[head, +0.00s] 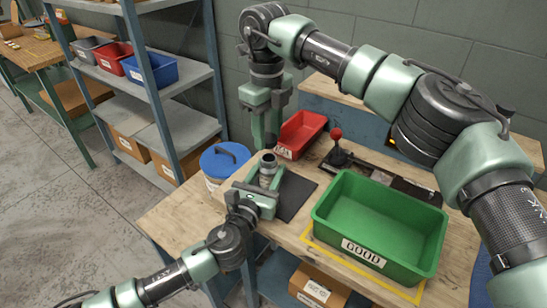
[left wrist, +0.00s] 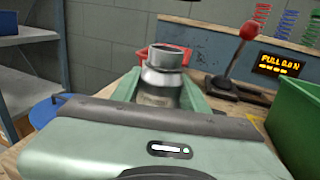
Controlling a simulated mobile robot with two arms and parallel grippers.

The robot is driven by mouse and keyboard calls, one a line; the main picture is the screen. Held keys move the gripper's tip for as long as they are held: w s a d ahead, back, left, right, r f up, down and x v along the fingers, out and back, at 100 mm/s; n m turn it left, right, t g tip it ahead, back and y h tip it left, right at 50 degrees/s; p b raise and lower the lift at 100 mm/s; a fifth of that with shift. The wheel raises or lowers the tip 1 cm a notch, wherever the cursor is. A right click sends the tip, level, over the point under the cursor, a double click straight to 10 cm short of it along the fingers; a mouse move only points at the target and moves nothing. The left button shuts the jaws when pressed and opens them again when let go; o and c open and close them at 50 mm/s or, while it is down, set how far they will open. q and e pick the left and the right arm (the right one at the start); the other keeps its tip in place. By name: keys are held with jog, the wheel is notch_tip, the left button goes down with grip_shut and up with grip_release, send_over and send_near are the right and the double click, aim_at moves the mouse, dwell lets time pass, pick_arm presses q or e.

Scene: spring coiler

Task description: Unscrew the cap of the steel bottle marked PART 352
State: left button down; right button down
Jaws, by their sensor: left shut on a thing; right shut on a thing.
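The steel bottle (head: 267,172) stands upright at the left part of the workbench. It also shows in the left wrist view (left wrist: 162,82), where its narrow neck looks open at the top, with no cap on it. My left gripper (head: 266,183) is shut around the bottle's body from the front. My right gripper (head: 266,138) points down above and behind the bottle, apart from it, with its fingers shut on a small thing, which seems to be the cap. The fingers mostly hide that thing. No PART 352 marking is readable.
A green GOOD bin (head: 378,220) stands at the right on the workbench (head: 300,232). A red bin (head: 301,133) and a red-knobbed lever (head: 337,148) are behind. A blue-lidded drum (head: 222,163) is left of the bottle. A dark mat (head: 297,197) lies beside it.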

aim_at(289, 194)
pick_arm(q)
jog(key=shift+f, duration=0.1)
pick_arm(e)
jog(key=s+d+f+n, duration=0.15)
jog(key=s+f, duration=0.25)
jog(key=s, duration=0.8)
jog(key=s+d+f+n, duration=0.1)
jog(key=s+f+n, duration=0.3)
jog(key=s, duration=0.7)
jog(key=s+d+f+n, duration=0.15)
jog(key=s+f, duration=0.35)
jog(key=s, duration=0.7)
jog(key=w, duration=2.1)
jog(key=w+d, duration=0.1)
jog(key=w, duration=1)
jog(key=shift+f, duration=0.1)
jog(key=shift+s+d+f, duration=0.1)
jog(key=shift+f, duration=0.25)
jog(key=shift+f, duration=0.1)
jog(key=c, duration=1.2)
grip_release()
